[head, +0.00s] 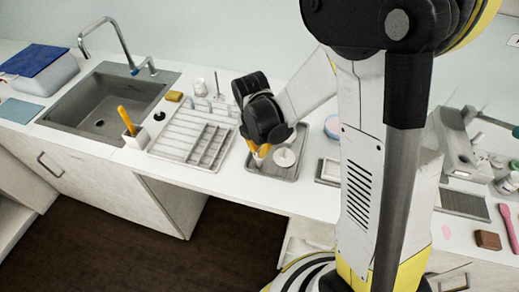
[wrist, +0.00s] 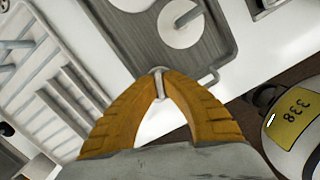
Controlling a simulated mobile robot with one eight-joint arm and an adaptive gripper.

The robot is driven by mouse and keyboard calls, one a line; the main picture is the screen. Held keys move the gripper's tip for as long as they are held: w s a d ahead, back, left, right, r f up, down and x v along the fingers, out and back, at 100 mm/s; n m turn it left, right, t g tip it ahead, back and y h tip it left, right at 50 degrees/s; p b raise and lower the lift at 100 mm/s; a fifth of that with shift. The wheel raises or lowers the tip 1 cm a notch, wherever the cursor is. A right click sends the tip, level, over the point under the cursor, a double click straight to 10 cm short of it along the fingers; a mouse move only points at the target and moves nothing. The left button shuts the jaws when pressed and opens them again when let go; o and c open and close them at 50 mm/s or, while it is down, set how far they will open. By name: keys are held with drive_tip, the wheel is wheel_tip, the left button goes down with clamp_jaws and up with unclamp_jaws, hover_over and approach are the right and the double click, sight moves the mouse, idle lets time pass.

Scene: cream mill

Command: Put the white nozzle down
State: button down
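My gripper (wrist: 160,80) has its two orange fingers closed together at the tips, with a small pale piece, the white nozzle (wrist: 160,88), pinched between them. In the head view my gripper (head: 260,153) points down over the left part of a grey tray (head: 275,173). The nozzle is too small to make out there. In the wrist view the fingertips appear by the edge of the tray (wrist: 115,32), near its wire handle. I cannot tell how high the nozzle is above the surface.
A round white lidded thing (head: 285,157) sits on the tray, right of my gripper. A white drying rack (head: 180,138) stands to the left, with a grey sink (head: 105,103) beyond it. A white holder (head: 137,138) with an orange-handled tool is between them.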

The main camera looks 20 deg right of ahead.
drive_tip(key=c, duration=1.6)
unclamp_jaws()
drive_tip(key=shift+f, duration=0.1)
wheel_tip(320, 180, up, 12)
drive_tip(key=a+p, duration=0.1)
drive_tip(key=p, duration=0.3)
drive_tip(key=s+r+m+t, duration=0.2)
drive_tip(key=s+r+m, duration=0.1)
drive_tip(key=m, duration=0.5)
drive_tip(key=s+d+r+m+t, duration=0.1)
drive_tip(key=s+r+m, duration=0.3)
drive_tip(key=m, duration=0.4)
drive_tip(key=s+d+r+m+t+y, duration=0.1)
drive_tip(key=s+r+m+t, duration=0.2)
drive_tip(key=s+m, duration=0.2)
drive_tip(key=shift+s+d+r+m, duration=0.1)
drive_tip(key=shift+s+m, duration=0.05)
drive_tip(key=shift+m, duration=0.65)
drive_tip(key=shift+s+r+m, duration=0.1)
drive_tip(key=shift+m, duration=0.7)
